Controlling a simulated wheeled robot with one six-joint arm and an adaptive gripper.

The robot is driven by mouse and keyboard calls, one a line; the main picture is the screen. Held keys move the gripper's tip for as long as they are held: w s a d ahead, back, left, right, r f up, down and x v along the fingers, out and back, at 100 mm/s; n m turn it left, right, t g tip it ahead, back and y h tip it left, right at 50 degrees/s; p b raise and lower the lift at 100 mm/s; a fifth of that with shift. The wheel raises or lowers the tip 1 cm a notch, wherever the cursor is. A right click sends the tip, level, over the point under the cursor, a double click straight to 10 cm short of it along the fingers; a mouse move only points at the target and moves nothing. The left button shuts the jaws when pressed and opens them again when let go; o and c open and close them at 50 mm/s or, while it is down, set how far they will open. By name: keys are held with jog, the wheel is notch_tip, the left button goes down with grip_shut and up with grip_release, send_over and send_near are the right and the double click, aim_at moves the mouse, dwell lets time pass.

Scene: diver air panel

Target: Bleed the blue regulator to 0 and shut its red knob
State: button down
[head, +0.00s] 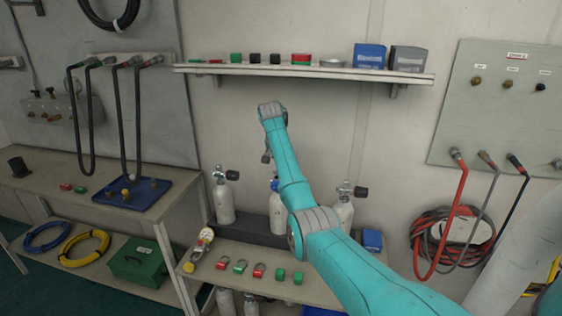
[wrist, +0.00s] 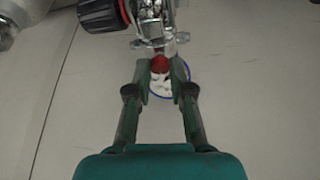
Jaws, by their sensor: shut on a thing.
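In the wrist view my gripper (wrist: 160,68) is shut on a small red knob (wrist: 160,63) under a metal valve body (wrist: 158,25). A white dial with a blue rim (wrist: 183,72) sits behind the fingers and is partly hidden, so I cannot read it. A black handwheel with a red ring (wrist: 103,13) is at the upper left. In the head view my arm reaches to the middle white cylinder (head: 277,212), which has blue at its top (head: 274,184). The arm partly hides this cylinder, and the knob cannot be made out there.
Cylinders with black handwheels stand to the left (head: 224,200) and right (head: 343,215). Below them a bench (head: 230,287) holds red and green tags and a gauge (head: 205,235). A shelf (head: 305,72) with small items hangs above. A hose panel (head: 495,110) is at right.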

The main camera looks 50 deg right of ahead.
jog(key=c, duration=1)
grip_release()
jog(key=v, duration=1.2)
jog(key=shift+a, duration=0.1)
